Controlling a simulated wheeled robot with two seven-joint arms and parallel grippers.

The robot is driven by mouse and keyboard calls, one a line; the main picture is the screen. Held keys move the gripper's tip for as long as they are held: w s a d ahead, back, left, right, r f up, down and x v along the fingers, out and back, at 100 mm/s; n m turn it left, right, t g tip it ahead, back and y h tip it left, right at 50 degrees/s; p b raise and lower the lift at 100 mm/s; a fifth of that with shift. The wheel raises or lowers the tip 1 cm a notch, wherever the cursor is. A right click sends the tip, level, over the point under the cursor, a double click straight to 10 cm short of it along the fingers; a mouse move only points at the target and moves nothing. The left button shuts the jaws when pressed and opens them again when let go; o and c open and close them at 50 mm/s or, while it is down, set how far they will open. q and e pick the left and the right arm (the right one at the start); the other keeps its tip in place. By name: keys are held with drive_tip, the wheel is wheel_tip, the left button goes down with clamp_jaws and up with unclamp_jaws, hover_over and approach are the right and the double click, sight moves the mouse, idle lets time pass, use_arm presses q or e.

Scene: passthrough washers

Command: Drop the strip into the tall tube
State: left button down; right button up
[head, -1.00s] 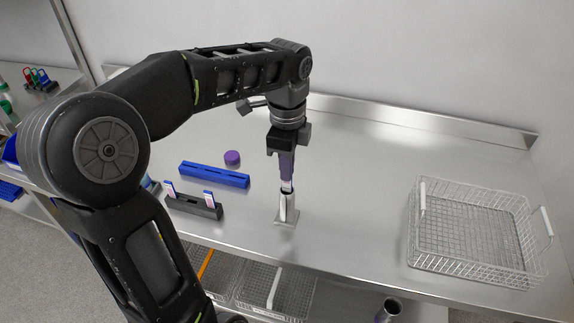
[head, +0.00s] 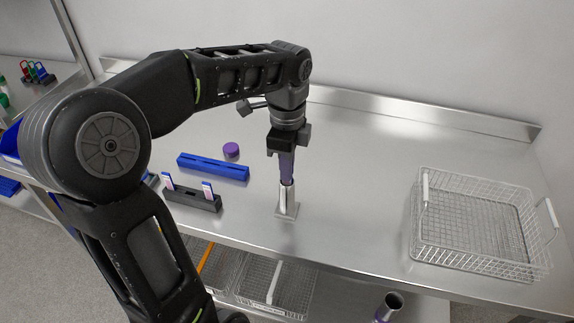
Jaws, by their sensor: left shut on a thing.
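Two other strips, pale with blue tops, stand upright in a black holder (head: 190,202) to the left of the tube.
A blue slotted block (head: 213,167) and a purple cap (head: 231,149) lie behind the black holder. A white wire basket (head: 480,258) stands at the right. The table between tube and basket is clear.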

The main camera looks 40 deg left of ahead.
use_arm(q)
drive_tip(key=shift+f, duration=0.5)
drive_tip(key=c, duration=1.5)
unclamp_jaws()
drive_tip(key=shift+o, duration=0.5)
drive_tip(key=o, duration=0.4)
drive_tip(key=shift+c, duration=0.2)
drive_tip(key=shift+r+p, duration=2.75)
drive_tip(key=shift+r, duration=0.8)
